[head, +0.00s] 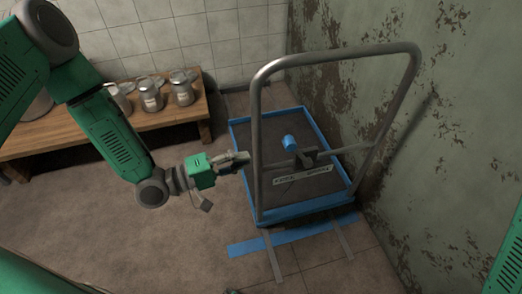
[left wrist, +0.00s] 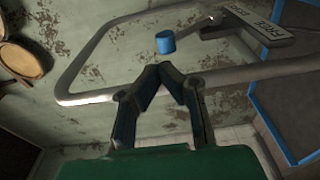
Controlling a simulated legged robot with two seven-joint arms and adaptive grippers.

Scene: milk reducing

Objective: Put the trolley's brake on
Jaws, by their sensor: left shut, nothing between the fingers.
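The trolley has a blue-rimmed deck (head: 238,131) and a tall grey tube handle (head: 257,150). A brake lever with a blue knob (head: 289,143) sits inside the handle frame, beside a lettered plate (head: 302,175). The knob also shows in the left wrist view (left wrist: 165,42), and the plate (left wrist: 262,28) reads "FREE" at one part; its other word is unclear. I cannot tell the lever's setting. My left gripper (head: 244,157) is shut and empty at the handle's left upright. In the left wrist view its fingertips (left wrist: 166,68) point toward the knob, apparently apart from it.
A wooden bench (head: 150,121) with several metal cans (head: 181,88) stands at the left along the tiled wall. A peeling wall (head: 440,130) is close on the trolley's right. Blue tape (head: 290,236) marks the floor in front. The floor at left is clear.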

